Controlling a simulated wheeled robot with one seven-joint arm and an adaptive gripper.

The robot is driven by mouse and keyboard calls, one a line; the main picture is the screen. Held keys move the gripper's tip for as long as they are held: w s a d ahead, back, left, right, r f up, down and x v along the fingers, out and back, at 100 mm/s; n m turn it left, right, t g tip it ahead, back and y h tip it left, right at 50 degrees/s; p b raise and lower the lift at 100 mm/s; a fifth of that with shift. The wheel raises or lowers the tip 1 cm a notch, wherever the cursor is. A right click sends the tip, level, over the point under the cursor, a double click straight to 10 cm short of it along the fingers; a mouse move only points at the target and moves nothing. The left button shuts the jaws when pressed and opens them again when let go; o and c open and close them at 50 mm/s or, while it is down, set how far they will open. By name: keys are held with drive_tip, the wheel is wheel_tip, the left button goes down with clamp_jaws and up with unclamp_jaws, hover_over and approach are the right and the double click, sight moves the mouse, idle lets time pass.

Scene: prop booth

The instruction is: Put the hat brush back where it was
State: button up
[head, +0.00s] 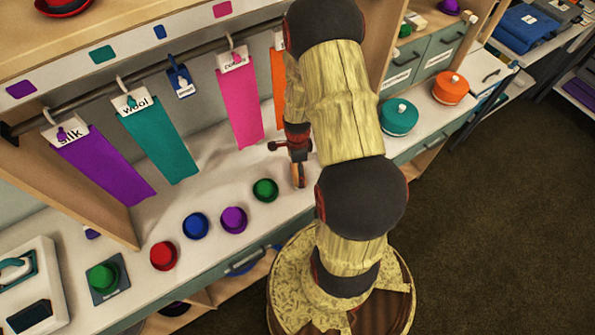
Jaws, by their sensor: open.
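My gripper (291,150) is over the white counter (215,183), near its middle, partly behind my own arm. It is open. A small brown piece with a pale edge (297,175) shows just below the gripper. It may be the hat brush, but it is too small to be sure, and I cannot tell whether the gripper touches it. A small blue item with a white label (180,80) hangs from the rail (77,101) between the teal and pink cloths; its label is too small to read.
Purple (103,168), teal (160,143) and pink (240,108) cloths hang over the counter. Several small hats, including a green one (265,189) and a purple one (233,220), stand left of the gripper. Teal (398,120) and orange (450,90) round boxes stand right.

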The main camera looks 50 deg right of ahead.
drive_tip(key=w+a+r+n+t, duration=0.1)
drive_tip(key=a+r+n, duration=0.2)
drive_tip(key=r, duration=0.6)
drive_tip(key=w+a+r+n+t+h+p, duration=0.1)
drive_tip(key=a+r+n, duration=0.25)
drive_tip(key=r, duration=0.65)
drive_tip(key=w+a+r+n, duration=0.1)
drive_tip(key=a+r+n, duration=0.25)
drive_tip(key=r, duration=0.55)
drive_tip(key=s+a+r+n+t, duration=0.3)
drive_tip(key=s+a+r+n, duration=0.7)
drive_tip(key=r+n, duration=0.5)
drive_tip(key=a, duration=0.2)
drive_tip(key=shift+s+a+r+t+y, duration=0.2)
drive_tip(key=shift+s+a+t+y, duration=0.15)
drive_tip(key=shift+t+y, duration=0.05)
wheel_tip(320, 180, down, 9)
drive_tip(key=b, duration=0.8)
drive_tip(key=shift+b, duration=0.4)
